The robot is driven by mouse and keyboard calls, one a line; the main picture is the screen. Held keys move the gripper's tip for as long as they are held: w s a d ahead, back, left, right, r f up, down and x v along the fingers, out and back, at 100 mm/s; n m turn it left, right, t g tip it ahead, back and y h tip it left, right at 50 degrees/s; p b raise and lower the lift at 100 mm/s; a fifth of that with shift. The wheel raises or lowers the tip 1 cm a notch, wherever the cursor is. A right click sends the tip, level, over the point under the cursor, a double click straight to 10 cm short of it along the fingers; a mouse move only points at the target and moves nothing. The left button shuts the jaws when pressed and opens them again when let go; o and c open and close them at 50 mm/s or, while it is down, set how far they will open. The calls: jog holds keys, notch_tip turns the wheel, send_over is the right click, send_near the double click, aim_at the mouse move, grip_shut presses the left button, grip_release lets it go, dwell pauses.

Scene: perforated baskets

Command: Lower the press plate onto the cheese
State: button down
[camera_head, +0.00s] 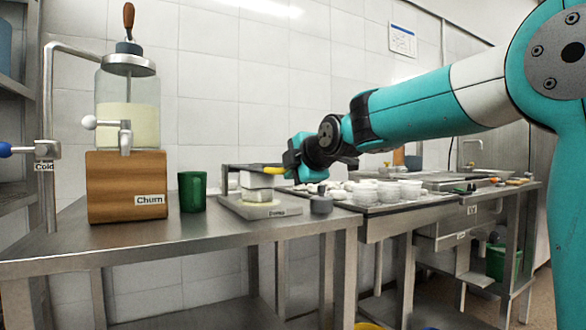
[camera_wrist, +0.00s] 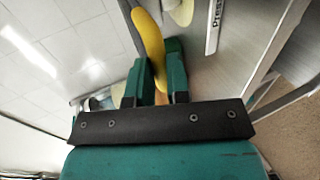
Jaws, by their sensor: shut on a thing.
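The press (camera_head: 262,210) stands on the steel table, with a flat base and a label on its front edge. Its yellow lever handle (camera_head: 258,168) runs roughly level above a pale block (camera_head: 257,181). A second pale block (camera_head: 257,195) is right below that one; I cannot tell clearly which is press plate and which is cheese, or whether they touch. My gripper (camera_head: 290,172) reaches the press from the right. In the wrist view the yellow handle (camera_wrist: 149,45) lies between my gripper's green fingers (camera_wrist: 157,75), which are shut on it.
A churn (camera_head: 127,185) with a glass jar and a green mug (camera_head: 192,192) stand left of the press. A small grey cylinder (camera_head: 321,205) is close at its right. White cups (camera_head: 388,190) crowd the adjoining counter. The table front is clear.

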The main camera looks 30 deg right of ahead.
jog(key=shift+f, duration=0.7)
jog(key=c, duration=1.1)
grip_release()
jog(key=shift+f, duration=0.1)
jog(key=shift+r, duration=0.3)
